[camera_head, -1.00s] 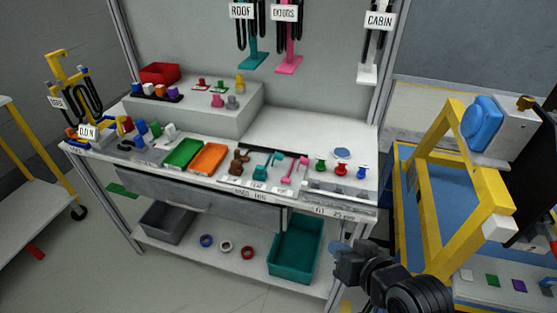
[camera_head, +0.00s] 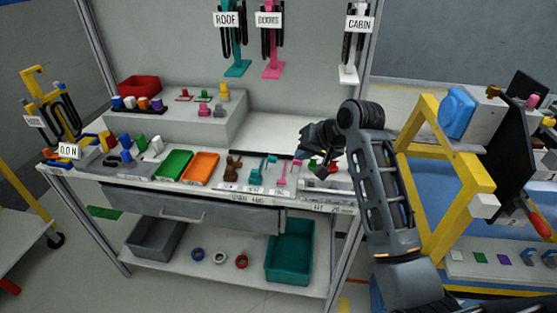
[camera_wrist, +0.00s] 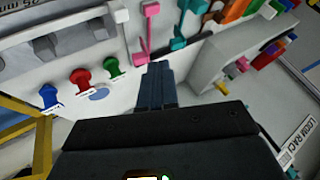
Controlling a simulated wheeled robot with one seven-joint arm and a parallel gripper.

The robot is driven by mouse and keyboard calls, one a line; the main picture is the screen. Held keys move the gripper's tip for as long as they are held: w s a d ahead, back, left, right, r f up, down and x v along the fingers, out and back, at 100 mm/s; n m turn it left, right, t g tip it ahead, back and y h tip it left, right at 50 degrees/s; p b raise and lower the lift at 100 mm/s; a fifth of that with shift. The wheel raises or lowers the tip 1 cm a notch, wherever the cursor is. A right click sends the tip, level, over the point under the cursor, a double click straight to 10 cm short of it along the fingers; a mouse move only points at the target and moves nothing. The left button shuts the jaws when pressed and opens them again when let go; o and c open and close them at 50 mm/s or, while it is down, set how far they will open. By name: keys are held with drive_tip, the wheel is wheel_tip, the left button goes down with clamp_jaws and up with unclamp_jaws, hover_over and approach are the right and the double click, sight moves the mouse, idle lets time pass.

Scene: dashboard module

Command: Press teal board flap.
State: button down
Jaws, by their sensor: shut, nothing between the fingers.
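A teal piece (camera_head: 237,66) with a flat foot is on the back board below the ROOF label. A second teal piece (camera_head: 258,172) stands on the bench's front strip; it also shows in the wrist view (camera_wrist: 186,32). I cannot tell from the frames which one is the flap. My gripper (camera_head: 324,172) is over the right part of the bench, near the colored knobs and right of the teal bench piece. In the wrist view its fingers (camera_wrist: 157,68) are together with nothing between them, apart from both teal pieces.
A pink piece (camera_head: 282,174) stands just right of the teal bench piece. Green (camera_wrist: 111,66), red (camera_wrist: 81,77) and blue (camera_wrist: 48,95) knobs are close to my gripper. A grey raised block (camera_head: 190,122) fills the bench's back left. A yellow frame (camera_head: 440,175) stands at right.

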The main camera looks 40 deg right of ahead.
drive_tip(key=shift+w+d+r, duration=0.35)
drive_tip(key=shift+r, duration=0.25)
drive_tip(key=shift+w+f, duration=0.1)
drive_tip(key=shift+f, duration=0.05)
drive_tip(key=x, duration=0.9)
drive_tip(key=shift+w+f, duration=0.15)
drive_tip(key=shift+f, duration=0.2)
drive_tip(key=shift+w+r, duration=0.15)
